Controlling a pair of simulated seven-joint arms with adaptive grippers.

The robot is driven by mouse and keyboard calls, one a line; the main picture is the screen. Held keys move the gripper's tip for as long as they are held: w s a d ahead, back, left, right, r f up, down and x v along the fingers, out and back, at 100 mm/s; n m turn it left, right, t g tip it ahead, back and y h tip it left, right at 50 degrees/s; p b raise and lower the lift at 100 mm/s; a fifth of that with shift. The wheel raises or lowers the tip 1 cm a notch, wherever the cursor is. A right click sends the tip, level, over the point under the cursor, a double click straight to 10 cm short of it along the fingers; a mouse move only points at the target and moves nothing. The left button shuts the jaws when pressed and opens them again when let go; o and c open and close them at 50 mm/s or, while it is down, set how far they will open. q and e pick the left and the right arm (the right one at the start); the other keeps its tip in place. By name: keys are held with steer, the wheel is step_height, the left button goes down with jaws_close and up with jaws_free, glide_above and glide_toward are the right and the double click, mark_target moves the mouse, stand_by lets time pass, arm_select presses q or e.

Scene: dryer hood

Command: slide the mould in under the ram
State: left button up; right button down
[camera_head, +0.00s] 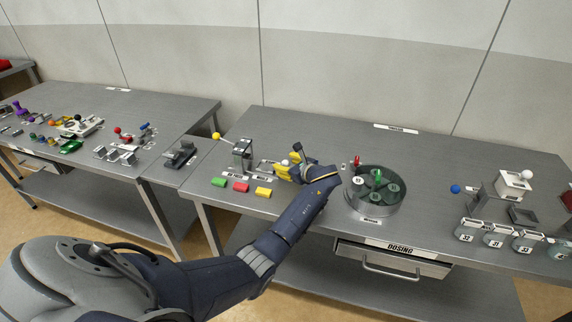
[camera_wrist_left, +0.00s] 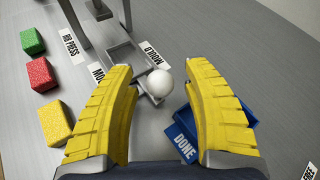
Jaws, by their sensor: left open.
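The press (camera_head: 243,153) stands upright on the middle table, with a yellow-knobbed lever at its upper left; part of its frame (camera_wrist_left: 75,22) shows at the top of the left wrist view. The mould (camera_wrist_left: 122,56) is a shallow grey metal tray with a white ball knob (camera_wrist_left: 158,82), lying outside the press frame. In the head view the mould (camera_head: 266,166) is partly hidden by my gripper. My left gripper (camera_head: 286,168) has yellow fingers. They stand apart in the left wrist view (camera_wrist_left: 158,68), with the knob between their tips; contact with it cannot be made out.
Green (camera_wrist_left: 33,41), red (camera_wrist_left: 41,74) and yellow (camera_wrist_left: 56,122) blocks lie left of the fingers. A blue DONE tray (camera_wrist_left: 240,118) sits close behind the right finger. A round dosing carousel (camera_head: 375,205) stands to the right. Bare table lies behind the press.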

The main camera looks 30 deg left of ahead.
mark_target(262, 167)
arm_select(q)
steer(key=shift+o, duration=0.2)
jaws_close()
steer(key=a, duration=0.3)
steer(key=s+a, duration=0.1)
steer(key=a, duration=0.2)
steer(key=s+a, duration=0.1)
steer(key=a, duration=0.2)
steer(key=shift+s+a+r, duration=0.15)
steer(key=shift+s+a, duration=0.1)
steer(key=shift+a, duration=0.05)
steer(key=shift+c, duration=1.7)
jaws_free()
steer(key=shift+s+a, duration=0.1)
steer(key=shift+a, duration=0.05)
steer(key=o, duration=0.3)
steer(key=shift+d, duration=0.25)
